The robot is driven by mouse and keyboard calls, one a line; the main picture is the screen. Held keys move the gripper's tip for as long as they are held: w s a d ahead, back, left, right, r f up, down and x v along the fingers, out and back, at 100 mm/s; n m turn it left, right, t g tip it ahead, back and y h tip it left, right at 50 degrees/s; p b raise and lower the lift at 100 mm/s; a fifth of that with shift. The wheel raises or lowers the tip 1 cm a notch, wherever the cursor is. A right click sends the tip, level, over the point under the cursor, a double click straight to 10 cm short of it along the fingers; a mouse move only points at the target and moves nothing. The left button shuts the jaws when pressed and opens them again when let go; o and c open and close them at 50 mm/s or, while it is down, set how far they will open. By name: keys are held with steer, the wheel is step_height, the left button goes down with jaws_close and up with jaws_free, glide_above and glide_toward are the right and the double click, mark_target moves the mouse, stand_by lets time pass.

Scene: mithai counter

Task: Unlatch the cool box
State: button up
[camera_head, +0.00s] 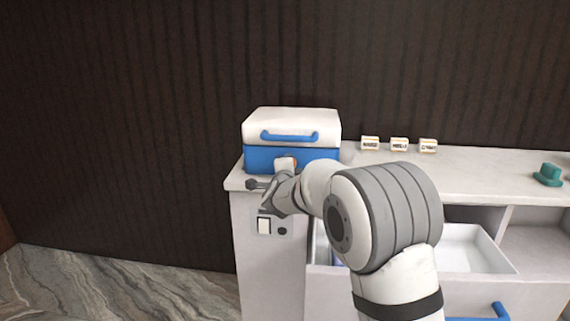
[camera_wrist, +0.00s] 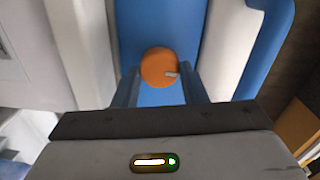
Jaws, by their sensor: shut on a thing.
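The cool box (camera_head: 262,158) stands on the left end of the counter, with a blue body, a white lid (camera_head: 295,118) and a blue lid handle (camera_head: 290,136). The lid is down. In the wrist view, a round orange latch knob (camera_wrist: 159,66) sits on the blue front (camera_wrist: 160,20) of the box, with a small pale mark on its right side. My gripper (camera_wrist: 159,82) has its two fingers on either side of the knob and is shut on it. In the head view, my gripper is at the box's front and hides most of the knob.
Three small label cards (camera_head: 399,144) stand on the counter right of the box. A teal pot-like object (camera_head: 548,174) is at the far right. An open drawer (camera_head: 468,245) juts out below the counter. A switch panel (camera_head: 264,226) is on the cabinet front below the box.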

steer(key=shift+d+n, duration=0.15)
steer(key=shift+n, duration=0.25)
steer(key=o, duration=1)
steer(key=shift+c, duration=0.2)
steer(key=shift+s, duration=0.1)
steer(key=s, duration=0.7)
steer(key=shift+s+a+r+p, duration=0.2)
steer(key=shift+s+p, duration=0.05)
steer(key=shift+p, duration=0.1)
